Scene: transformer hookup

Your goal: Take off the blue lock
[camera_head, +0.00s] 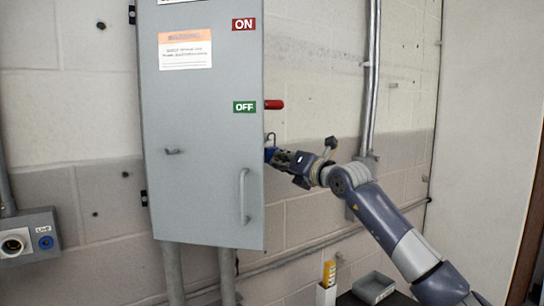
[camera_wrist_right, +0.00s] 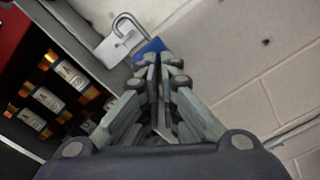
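The blue lock (camera_head: 269,154) is at the right edge of the grey cabinet (camera_head: 205,130), below the red lever (camera_head: 274,104), which is level with the OFF label. In the right wrist view the lock's blue body (camera_wrist_right: 150,48) is at my fingertips. Its metal shackle (camera_wrist_right: 124,20) curves above a pale tab (camera_wrist_right: 117,46); whether it passes through the tab is unclear. My right gripper (camera_head: 280,157) reaches in from the right. Its fingers (camera_wrist_right: 160,66) are close together and appear shut on the lock body, partly hiding it. My left gripper is not in view.
The wrist view shows several labelled cylinders with orange ends (camera_wrist_right: 48,97) in a dark space. A wall box (camera_head: 28,238) with sockets is at left. A conduit (camera_head: 370,80) runs behind my right arm. A yellow item (camera_head: 329,272) and grey tray (camera_head: 374,287) are below.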

